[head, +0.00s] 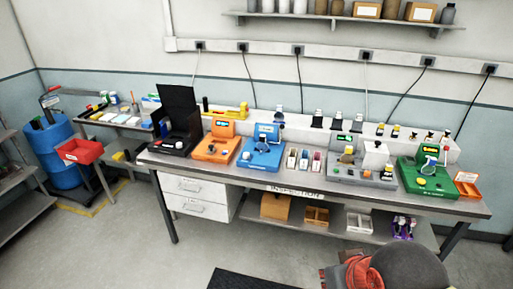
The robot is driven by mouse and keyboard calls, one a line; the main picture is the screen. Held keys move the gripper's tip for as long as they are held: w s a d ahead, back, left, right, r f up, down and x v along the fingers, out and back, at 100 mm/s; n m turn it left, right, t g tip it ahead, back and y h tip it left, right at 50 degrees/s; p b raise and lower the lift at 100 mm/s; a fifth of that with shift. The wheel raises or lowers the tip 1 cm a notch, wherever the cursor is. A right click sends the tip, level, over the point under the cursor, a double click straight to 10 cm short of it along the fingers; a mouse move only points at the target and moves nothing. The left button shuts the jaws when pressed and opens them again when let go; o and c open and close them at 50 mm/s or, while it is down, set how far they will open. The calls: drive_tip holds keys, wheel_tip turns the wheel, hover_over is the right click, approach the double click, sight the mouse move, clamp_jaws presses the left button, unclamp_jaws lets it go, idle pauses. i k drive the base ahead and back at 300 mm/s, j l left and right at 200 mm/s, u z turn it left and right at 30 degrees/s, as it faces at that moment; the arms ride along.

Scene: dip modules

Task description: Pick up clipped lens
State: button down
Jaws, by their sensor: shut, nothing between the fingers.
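Two small round lens-like pieces show on the long inspection bench. One (430,163) stands upright on the green module (424,180) at the right end. The other (278,119) is a dark-rimmed round piece at the back edge, behind the blue module (259,156). Both are too small to tell which is the clipped lens or how a clip holds it. My gripper cannot be made out in this view. Only parts that look like my own arm show at the bottom right, in front of the bench and apart from its top.
The bench top (330,189) also carries a black open box (178,120), an orange module (217,143), a grey module (361,172) and an orange tray (467,188). Bins stand on the lower shelf. A red bin (80,150) is at left. The floor in front is open.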

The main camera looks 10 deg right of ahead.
sight(262, 143)
drive_tip(key=i+j, duration=0.55)
drive_tip(key=i+j+z, duration=0.15)
drive_tip(key=i+j, duration=0.95)
drive_tip(key=j, duration=0.2)
drive_tip(key=i+j+z, duration=0.1)
drive_tip(key=i+j, duration=0.4)
drive_tip(key=j, duration=0.15)
